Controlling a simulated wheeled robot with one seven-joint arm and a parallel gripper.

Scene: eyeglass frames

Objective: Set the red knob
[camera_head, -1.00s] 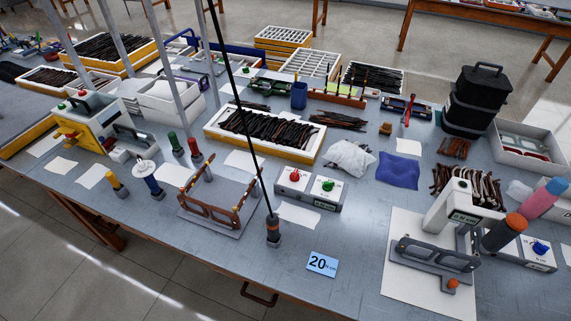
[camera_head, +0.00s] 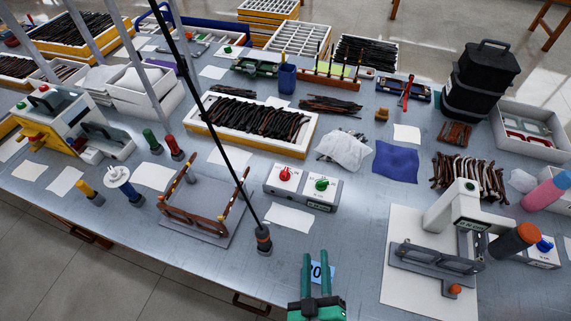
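The red knob (camera_head: 285,174) sits on the left half of the sloped top of a small white and grey control box (camera_head: 304,189), near the middle of the table. A green knob (camera_head: 322,184) is on the right half of the same box. My gripper (camera_head: 316,256) is green and enters from the bottom edge, below and in front of the box. Its two fingers point away from me with a gap between them, and nothing is held. It is well apart from the red knob and partly covers a blue card marked 20 (camera_head: 318,272).
A black stick in a dark base (camera_head: 263,240) leans up across the view, left of my gripper. A brown frame fixture (camera_head: 203,205) stands left of it. A grey and white press (camera_head: 455,225) stands at right. A white paper (camera_head: 288,218) lies before the box.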

